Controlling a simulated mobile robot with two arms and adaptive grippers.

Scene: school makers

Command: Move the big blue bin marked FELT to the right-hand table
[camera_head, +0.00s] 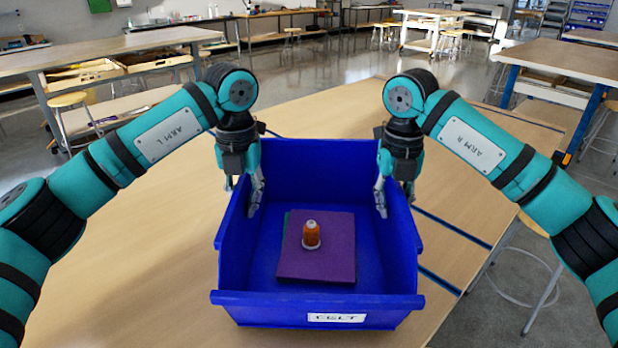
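The big blue bin (262,310), with a white FELT label (337,318) on its front, stands upright on the light wooden table (150,270) in front of me. Purple felt (330,262) lies inside, with a green edge showing under it. My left gripper (242,190) points down at the bin's left wall, one finger inside and one outside. My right gripper (395,192) straddles the right wall likewise. Both look open, with fingers apart. A table with blue legs (570,60) stands at the right.
Blue lines (455,230) mark the near table's right part, which is otherwise clear. A stool (535,225) stands beyond its right edge. Another workbench (120,52) with shelves and a stool (68,100) is at the left. Open floor (330,70) lies behind.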

